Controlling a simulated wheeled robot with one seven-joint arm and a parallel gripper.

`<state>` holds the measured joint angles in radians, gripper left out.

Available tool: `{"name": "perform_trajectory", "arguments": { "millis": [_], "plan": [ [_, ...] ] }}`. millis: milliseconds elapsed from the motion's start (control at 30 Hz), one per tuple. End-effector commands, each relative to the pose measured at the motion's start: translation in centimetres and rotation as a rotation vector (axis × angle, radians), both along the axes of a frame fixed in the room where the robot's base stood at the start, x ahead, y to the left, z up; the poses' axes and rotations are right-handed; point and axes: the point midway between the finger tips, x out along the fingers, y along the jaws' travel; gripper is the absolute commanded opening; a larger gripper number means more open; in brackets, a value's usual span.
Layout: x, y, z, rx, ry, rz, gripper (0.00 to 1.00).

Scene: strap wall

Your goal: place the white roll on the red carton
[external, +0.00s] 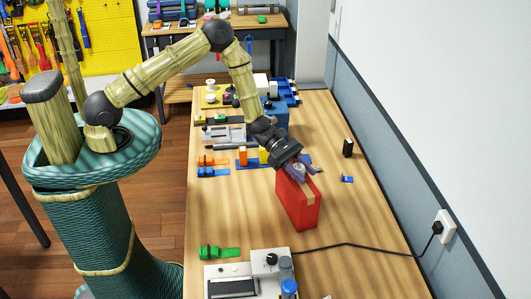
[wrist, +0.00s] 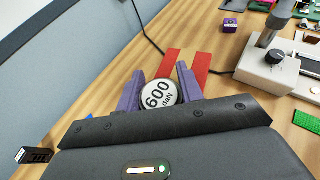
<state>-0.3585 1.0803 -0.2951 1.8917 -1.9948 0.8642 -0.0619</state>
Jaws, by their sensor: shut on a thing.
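The white roll (wrist: 159,93) shows in the wrist view as a round white end printed "600 daN". It sits between the two purple fingers of my gripper (wrist: 160,88), which is shut on it. In the external view my gripper (external: 302,170) is over the top of the red carton (external: 299,207), which stands upright on the bench. In the wrist view, red parts of the carton (wrist: 203,68) show beyond the fingers, on either side of a tan strip. I cannot tell whether the roll touches the carton top.
A black block (external: 348,148) and a small blue piece (external: 347,179) lie right of the carton. A grey-white machine (external: 247,276) with a black cable (external: 350,246) stands at the near end. Several straps and blocks crowd the bench's far left. The bench right of the carton is mostly clear.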

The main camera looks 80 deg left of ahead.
Motion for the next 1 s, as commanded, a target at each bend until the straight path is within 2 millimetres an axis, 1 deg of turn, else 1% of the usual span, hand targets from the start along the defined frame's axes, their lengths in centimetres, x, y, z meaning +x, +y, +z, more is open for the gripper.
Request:
{"name": "perform_trajectory", "arguments": {
  "millis": [233, 267, 300, 367, 667, 767, 867, 1000],
  "plan": [
    [0.0, 0.0, -0.4, -0.001, 0.001, 0.0, 0.14],
    [0.0, 0.0, -0.3, -0.001, 0.001, 0.0, 0.39],
    [0.0, 0.0, -0.2, -0.001, 0.001, -0.001, 0.47],
    [0.0, 0.0, -0.2, -0.001, 0.001, -0.001, 0.59],
    [0.0, 0.0, -0.2, -0.001, 0.001, -0.001, 0.59],
    [0.0, 0.0, 0.1, -0.001, 0.001, -0.001, 0.59],
    [-0.6, 0.8, 0.2, 0.0, 0.001, 0.003, 0.59],
    [-2.0, 2.5, 1.0, 0.0, 0.001, 0.004, 0.59]
  ]
}}
